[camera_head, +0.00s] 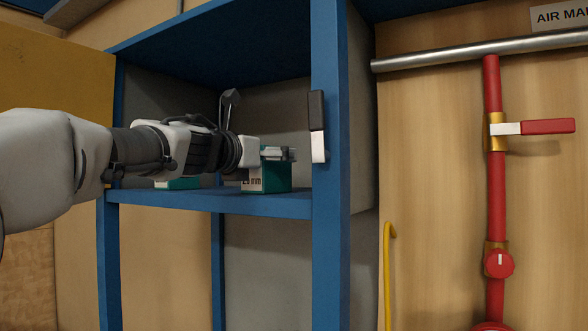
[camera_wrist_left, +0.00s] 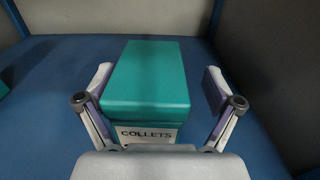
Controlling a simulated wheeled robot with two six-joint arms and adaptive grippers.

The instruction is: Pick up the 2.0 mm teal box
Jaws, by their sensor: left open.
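A teal box (camera_head: 277,176) with a white label stands on the blue shelf (camera_head: 225,203) of an open cabinet. In the left wrist view the teal box (camera_wrist_left: 147,78) lies between the fingers, and its label reads "COLLETS"; no size can be read. My left gripper (camera_head: 278,154) reaches in from the left over this box. In the wrist view the left gripper (camera_wrist_left: 157,88) is open, with one finger on each side of the box and a gap showing at the right finger. A second teal box (camera_head: 177,184) sits farther left, partly hidden by my arm. My right gripper is not in view.
A blue upright post (camera_head: 328,230) with a black and white latch (camera_head: 317,127) borders the compartment on the right. Red pipe (camera_head: 491,190) and a yellow hook (camera_head: 388,265) are outside at right.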

